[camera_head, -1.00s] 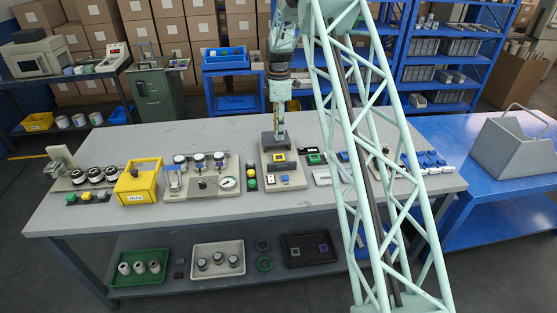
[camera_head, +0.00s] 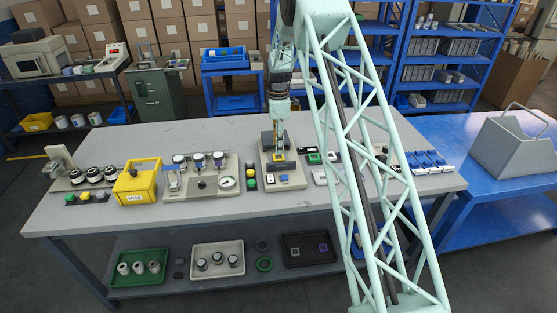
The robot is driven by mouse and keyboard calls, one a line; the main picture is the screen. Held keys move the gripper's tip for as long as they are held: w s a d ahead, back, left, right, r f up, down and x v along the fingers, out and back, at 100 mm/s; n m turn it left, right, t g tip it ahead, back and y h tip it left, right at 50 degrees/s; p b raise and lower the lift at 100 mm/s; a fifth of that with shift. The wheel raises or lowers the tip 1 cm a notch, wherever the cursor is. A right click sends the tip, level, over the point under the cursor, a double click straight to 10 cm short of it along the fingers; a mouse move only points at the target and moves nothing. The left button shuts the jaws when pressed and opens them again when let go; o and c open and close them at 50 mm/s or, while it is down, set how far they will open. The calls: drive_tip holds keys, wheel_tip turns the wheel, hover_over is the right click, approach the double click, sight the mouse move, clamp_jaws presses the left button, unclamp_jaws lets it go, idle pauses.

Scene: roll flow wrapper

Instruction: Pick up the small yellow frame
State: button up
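The small yellow frame (camera_head: 280,158) is on the grey-beige device (camera_head: 299,184) in the middle of the grey table. My gripper (camera_head: 279,150) points straight down, with its fingertips at or just above the frame and partly covering it. At this size I cannot tell whether the fingers touch the frame or how far apart they are.
A yellow box (camera_head: 138,184) and a panel with a gauge (camera_head: 226,183) stand to the left. A green-framed part (camera_head: 313,156) lies close to the right. My lattice arm crosses the table's right side. The table's front strip is clear.

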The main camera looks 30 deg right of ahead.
sight(278, 158)
drive_tip(key=shift+f, duration=0.3)
drive_tip(key=shift+d+f, duration=0.1)
drive_tip(key=shift+f, duration=2.45)
drive_tip(key=c, duration=0.6)
drive_tip(key=shift+o, duration=0.2)
drive_tip(key=shift+r, duration=0.1)
wheel_tip(278, 158, up, 10)
